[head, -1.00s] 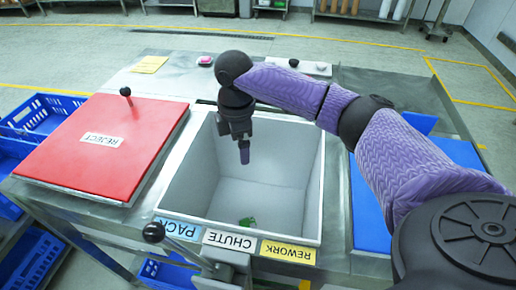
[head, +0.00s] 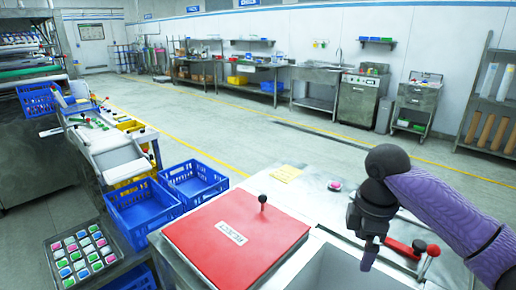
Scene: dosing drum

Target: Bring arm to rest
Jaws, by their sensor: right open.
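My right arm comes in from the right in its purple sleeve. Its dark gripper (head: 368,258) points down over the open grey bin (head: 345,270) in the steel counter. I see nothing held between its fingers, and the jaws are small and partly merged in this view. The bin's lower part is cut off by the frame's bottom edge. My left gripper is not in view.
A red REJECT lid (head: 235,240) with a black knob lies left of the bin. A red lever (head: 402,248) stands right of my gripper. A pink piece (head: 335,186) and a yellow note (head: 287,174) lie behind. Blue crates (head: 145,208) and a tray of coloured pieces (head: 52,245) are left.

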